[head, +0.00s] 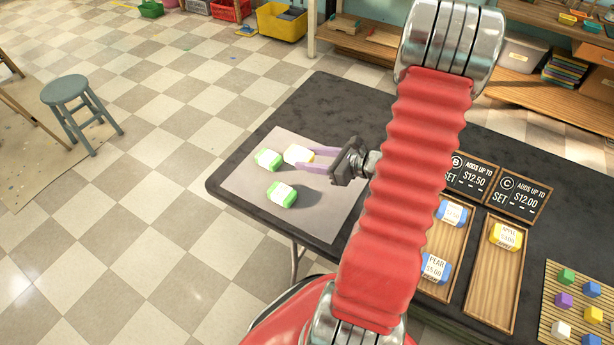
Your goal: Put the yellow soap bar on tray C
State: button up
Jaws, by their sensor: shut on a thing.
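My gripper (308,160) is shut on a yellow soap bar (297,154) with a white label, over the grey mat (245,188). I cannot tell whether the bar is lifted off the mat. Tray C (481,303) is a wooden tray on the right, below the sign marked C, "adds up to $12.00" (510,194). Another yellow soap bar (507,236), labelled apple $3.00, lies at the far end of tray C. The near part of tray C is bare.
Two green bars (268,159) (282,194) lie on the mat close to my gripper. Left of tray C, a wooden tray (443,279) below sign B (470,174) holds two blue bars (453,213) (436,268). My red arm hides the table's middle. Coloured cubes stand on a slatted mat (579,318) at right.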

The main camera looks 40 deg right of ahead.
aim_at(310, 182)
jog(key=shift+f, duration=1.8)
jog(key=shift+f, duration=2.05)
jog(key=shift+f, duration=0.1)
jog(key=o, duration=1.1)
jog(key=v, duration=1.2)
